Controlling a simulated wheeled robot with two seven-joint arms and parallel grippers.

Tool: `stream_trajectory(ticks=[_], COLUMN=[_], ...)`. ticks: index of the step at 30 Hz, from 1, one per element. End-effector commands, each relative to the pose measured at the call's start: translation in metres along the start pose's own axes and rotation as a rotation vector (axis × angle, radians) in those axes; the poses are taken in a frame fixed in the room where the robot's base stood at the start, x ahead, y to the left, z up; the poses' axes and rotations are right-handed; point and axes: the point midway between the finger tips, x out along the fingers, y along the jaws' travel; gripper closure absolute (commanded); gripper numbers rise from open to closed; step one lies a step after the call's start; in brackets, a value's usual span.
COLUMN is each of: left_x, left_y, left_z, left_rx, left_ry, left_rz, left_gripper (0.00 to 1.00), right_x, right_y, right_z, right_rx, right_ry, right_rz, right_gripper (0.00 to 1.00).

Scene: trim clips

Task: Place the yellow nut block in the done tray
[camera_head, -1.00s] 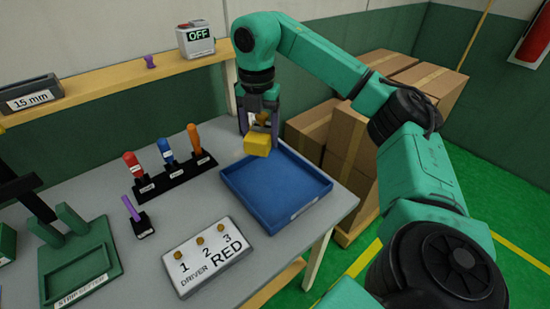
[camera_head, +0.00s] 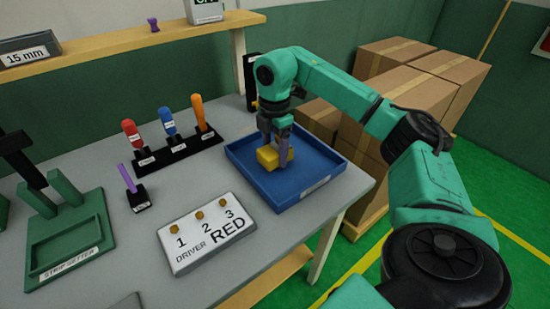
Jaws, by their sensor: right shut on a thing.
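The yellow nut block (camera_head: 268,157) is in my right gripper (camera_head: 275,150), whose dark fingers point down and are shut on it. Block and gripper are over the inside of the blue tray (camera_head: 312,188), toward its back left part. The block looks low, near the tray floor; I cannot tell whether it touches. The tray is open and shallow, with a small label on its front wall that I cannot read. My left gripper is not clearly in view.
A white board (camera_head: 208,235) reading "DRIVER RED" with numbered brass nuts lies in front of the tray. A black rack (camera_head: 180,151) with red, blue and orange drivers stands left of it. A green strip-setter fixture (camera_head: 68,240) is at left. Cardboard boxes (camera_head: 405,90) stand behind the table.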

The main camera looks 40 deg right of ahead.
Motion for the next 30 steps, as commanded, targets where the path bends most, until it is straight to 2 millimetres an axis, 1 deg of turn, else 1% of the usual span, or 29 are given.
stream_trajectory(ticks=[1,3,12,13,14,15,22,25,26,28,30], left_x=[-0.001,-0.002,0.000,0.000,0.000,0.000,0.000,-0.002,-0.001,0.000,0.000], left_y=[0.000,-0.001,0.000,0.000,0.000,0.000,0.000,0.000,0.000,0.000,0.000], left_z=[0.000,0.000,-0.001,-0.001,-0.001,-0.001,-0.002,-0.002,-0.002,-0.002,-0.002], left_rx=[0.000,0.000,0.000,0.000,0.000,0.001,0.001,0.002,0.002,0.002,0.002], left_ry=[0.000,0.000,0.002,0.002,0.002,0.002,0.003,0.003,0.003,0.003,0.004], left_rz=[0.000,-0.001,-0.001,-0.001,-0.001,0.000,0.000,0.000,0.000,0.000,0.000], left_gripper=[0.01,0.01,0.01,0.01,0.01,0.01,0.01,0.01,0.01,0.01,0.01], right_x=[0.009,0.017,0.021,0.022,0.021,0.021,0.021,0.016,0.013,0.000,-0.018], right_y=[-0.001,0.000,0.000,0.000,0.000,0.000,0.000,0.000,0.001,0.001,0.001], right_z=[0.000,0.000,0.000,0.000,0.000,0.000,0.000,0.000,-0.001,-0.001,-0.001], right_rx=[0.000,-0.001,-0.001,-0.001,-0.001,-0.001,-0.001,-0.001,-0.001,-0.001,0.000], right_ry=[0.000,0.000,0.001,0.000,0.000,0.000,0.001,0.001,0.001,0.002,0.002], right_rz=[-0.002,-0.001,0.001,0.000,0.000,0.000,0.000,0.002,0.003,0.005,0.006], right_gripper=[0.99,0.99,0.99,0.27,0.15,0.00,0.00,0.00,0.00,0.00,0.00])
